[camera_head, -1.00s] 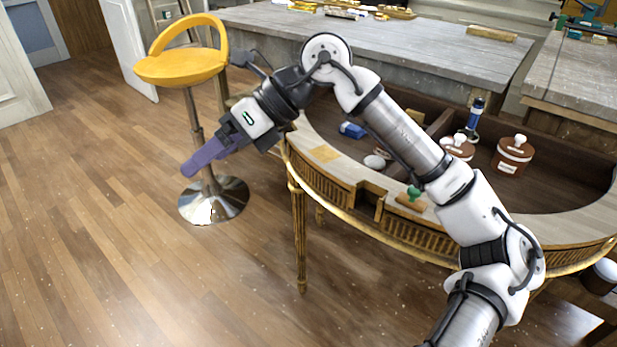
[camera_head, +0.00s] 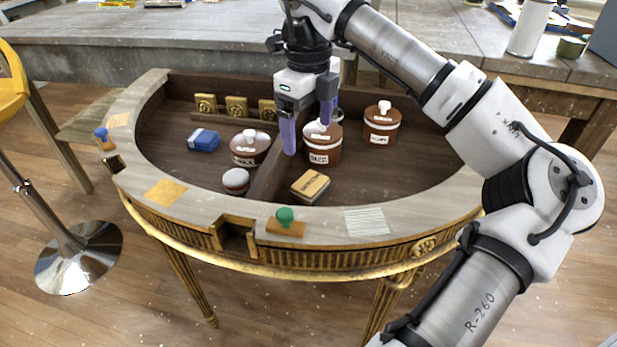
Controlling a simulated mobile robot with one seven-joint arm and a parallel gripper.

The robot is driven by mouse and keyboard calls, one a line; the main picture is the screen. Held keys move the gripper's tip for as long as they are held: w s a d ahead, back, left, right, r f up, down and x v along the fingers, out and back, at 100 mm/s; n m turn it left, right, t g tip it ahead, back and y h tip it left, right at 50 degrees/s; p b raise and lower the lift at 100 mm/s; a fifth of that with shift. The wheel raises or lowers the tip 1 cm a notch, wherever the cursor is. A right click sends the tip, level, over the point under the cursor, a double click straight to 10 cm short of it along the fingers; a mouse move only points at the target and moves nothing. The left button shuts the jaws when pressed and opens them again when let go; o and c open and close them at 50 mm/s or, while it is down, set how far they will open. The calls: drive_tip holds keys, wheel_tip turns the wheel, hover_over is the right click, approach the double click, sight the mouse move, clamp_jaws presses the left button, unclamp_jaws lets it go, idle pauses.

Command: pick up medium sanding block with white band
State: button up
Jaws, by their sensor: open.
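A small blue block (camera_head: 204,140) with a white band lies in the left part of the console's recessed top, left of the divider. A tan block (camera_head: 310,185) with dark lettering and a dark side lies right of the divider, near the front rim; any white band on it cannot be made out. My gripper (camera_head: 307,134) points down over the middle of the console. Its two purple fingers are apart with nothing between them. It is right of the blue block and above and behind the tan block, and it partly covers a brown lidded jar.
Brown lidded jars (camera_head: 250,148) (camera_head: 381,124) and a small round white-topped pot (camera_head: 236,180) stand in the recess. A wooden divider (camera_head: 268,178) runs front to back. A green-knobbed block (camera_head: 286,223) and abrasive sheets (camera_head: 165,192) lie on the rim. A yellow stool (camera_head: 12,80) stands left.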

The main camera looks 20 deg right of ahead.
sight(310, 182)
drive_tip(key=f, duration=0.8)
drive_tip(key=f+b, duration=0.1)
drive_tip(key=f, duration=0.4)
drive_tip(key=shift+s+d, duration=0.1)
drive_tip(key=shift+s, duration=0.2)
drive_tip(key=c, duration=1.2)
drive_tip(key=shift+o, duration=0.2)
drive_tip(key=shift+r, duration=0.1)
